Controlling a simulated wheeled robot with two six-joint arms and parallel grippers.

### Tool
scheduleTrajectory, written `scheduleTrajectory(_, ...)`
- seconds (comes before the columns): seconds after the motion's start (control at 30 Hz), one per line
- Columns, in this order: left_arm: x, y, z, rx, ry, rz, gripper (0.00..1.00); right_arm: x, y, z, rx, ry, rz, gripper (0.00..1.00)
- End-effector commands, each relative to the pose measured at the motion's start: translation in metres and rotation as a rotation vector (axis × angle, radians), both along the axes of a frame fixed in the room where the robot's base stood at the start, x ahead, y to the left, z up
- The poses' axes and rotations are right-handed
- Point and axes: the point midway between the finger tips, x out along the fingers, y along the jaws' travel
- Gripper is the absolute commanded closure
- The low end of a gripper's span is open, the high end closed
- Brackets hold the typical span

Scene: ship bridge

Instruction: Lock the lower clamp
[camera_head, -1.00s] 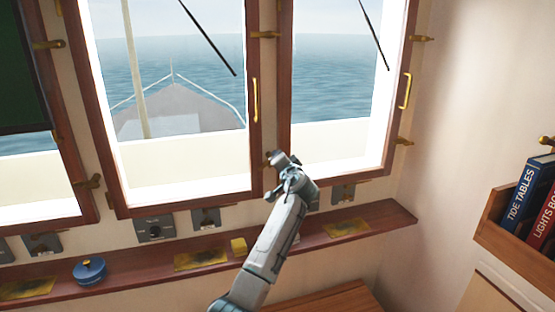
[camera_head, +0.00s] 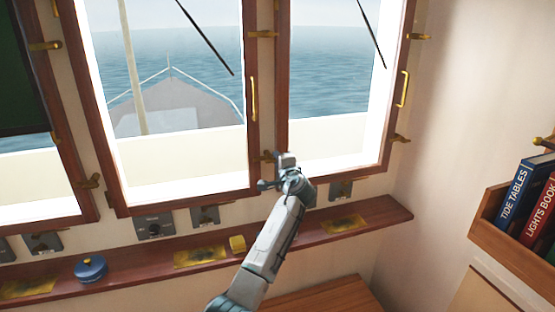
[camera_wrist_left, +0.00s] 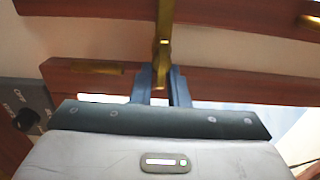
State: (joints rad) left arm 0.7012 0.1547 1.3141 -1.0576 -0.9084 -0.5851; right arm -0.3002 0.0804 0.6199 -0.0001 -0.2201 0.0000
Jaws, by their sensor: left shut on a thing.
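The lower brass clamp (camera_head: 268,156) is on the frame between the middle and right windows, mostly hidden behind my left gripper (camera_head: 272,170) in the head view. In the left wrist view the clamp's brass lever (camera_wrist_left: 163,45) runs down the middle of the picture to the fingers. The blue-grey fingers of my left gripper (camera_wrist_left: 161,86) are shut on the lever's end, one on each side. My right gripper is in neither view.
A wooden ledge (camera_head: 120,262) below the windows holds a blue lidded pot (camera_head: 90,269) and a yellow block (camera_head: 237,244). Small switch panels (camera_head: 154,227) line the wall above it. A bookshelf (camera_head: 489,222) is at the right.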

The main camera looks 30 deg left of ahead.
Motion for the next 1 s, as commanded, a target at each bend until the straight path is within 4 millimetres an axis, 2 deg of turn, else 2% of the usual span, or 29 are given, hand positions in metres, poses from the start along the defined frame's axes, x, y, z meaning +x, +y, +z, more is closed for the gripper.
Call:
scheduleTrajectory(0.43,0.0,0.0,-0.003,0.004,0.012,0.0,1.0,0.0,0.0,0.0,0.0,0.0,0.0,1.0)
scheduleTrajectory(0.47,0.0,0.0,-0.003,0.004,0.012,0.0,0.84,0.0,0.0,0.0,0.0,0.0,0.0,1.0)
scheduleTrajectory(0.53,0.0,-0.001,-0.003,0.004,0.011,0.0,0.72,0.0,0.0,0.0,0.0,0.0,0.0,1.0)
scheduleTrajectory(0.83,-0.001,-0.001,-0.002,0.005,0.009,0.0,0.72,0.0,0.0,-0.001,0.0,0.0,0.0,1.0)
scheduleTrajectory(1.0,-0.011,-0.015,-0.006,0.004,0.007,-0.003,0.72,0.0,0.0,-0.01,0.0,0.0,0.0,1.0)
